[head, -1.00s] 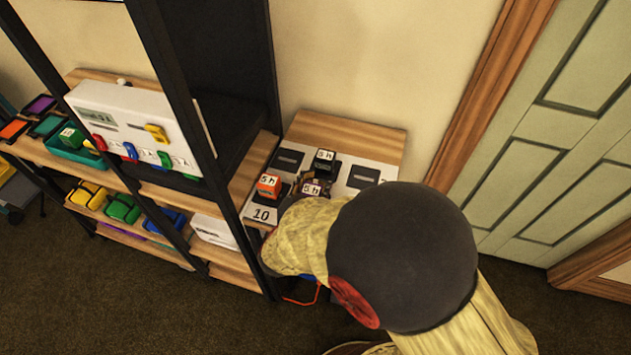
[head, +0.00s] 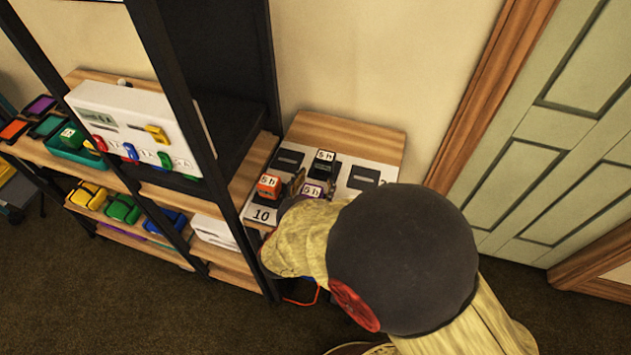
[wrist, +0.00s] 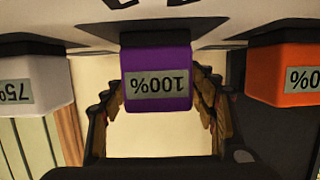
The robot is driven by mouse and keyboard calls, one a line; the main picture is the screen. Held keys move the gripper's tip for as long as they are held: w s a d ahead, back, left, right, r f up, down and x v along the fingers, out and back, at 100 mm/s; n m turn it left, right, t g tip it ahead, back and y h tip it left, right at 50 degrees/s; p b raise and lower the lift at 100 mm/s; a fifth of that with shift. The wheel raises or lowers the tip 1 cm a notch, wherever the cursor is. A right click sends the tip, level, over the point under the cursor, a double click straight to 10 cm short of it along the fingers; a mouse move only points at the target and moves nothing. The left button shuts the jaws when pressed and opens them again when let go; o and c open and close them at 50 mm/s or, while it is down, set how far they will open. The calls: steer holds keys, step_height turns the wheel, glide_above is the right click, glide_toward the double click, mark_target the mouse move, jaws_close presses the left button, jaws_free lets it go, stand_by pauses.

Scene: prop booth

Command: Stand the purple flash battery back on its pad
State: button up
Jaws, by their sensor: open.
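The purple flash battery (wrist: 158,80) shows between my fingers in the wrist view, which looks upside down, with its "100%" label facing the camera. It appears upright with its base on a dark pad (wrist: 155,38). In the head view the battery (head: 312,192) shows only its top, marked "5h", on the white mat. My gripper (wrist: 160,92) is open, one finger on each side of the battery, with small gaps visible. In the head view my gripper (head: 313,186) is partly hidden by my arm.
A white "75%" battery (wrist: 35,83) stands on the other side. A shelf post (head: 258,215) rises left. Two dark pads behind are empty.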

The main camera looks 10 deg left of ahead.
steer(key=p+v, duration=0.3)
steer(key=v, duration=0.8)
steer(key=shift+s+r, duration=0.1)
steer(key=shift+s, duration=0.25)
steer(key=w+a+r+g+y, duration=0.2)
steer(key=w+r, duration=0.2)
steer(key=w, duration=0.1)
step_height(320, 180, up, 10)
steer(key=g+y, duration=0.2)
steer(key=y, duration=0.2)
glide_above(306, 189)
steer(key=d, duration=0.3)
steer(key=s+d+r+g+h, duration=0.1)
steer(key=s+d, duration=0.5)
steer(key=d, duration=0.4)
steer(key=s+d+r+g+h, duration=0.2)
steer(key=s+d, duration=0.3)
steer(key=d, duration=0.5)
steer(key=s+d+r+g+h, duration=0.2)
steer(key=s+d, duration=0.4)
steer(key=d, duration=0.4)
steer(key=shift+s+n, duration=0.35)
steer(key=shift+n, duration=0.05)
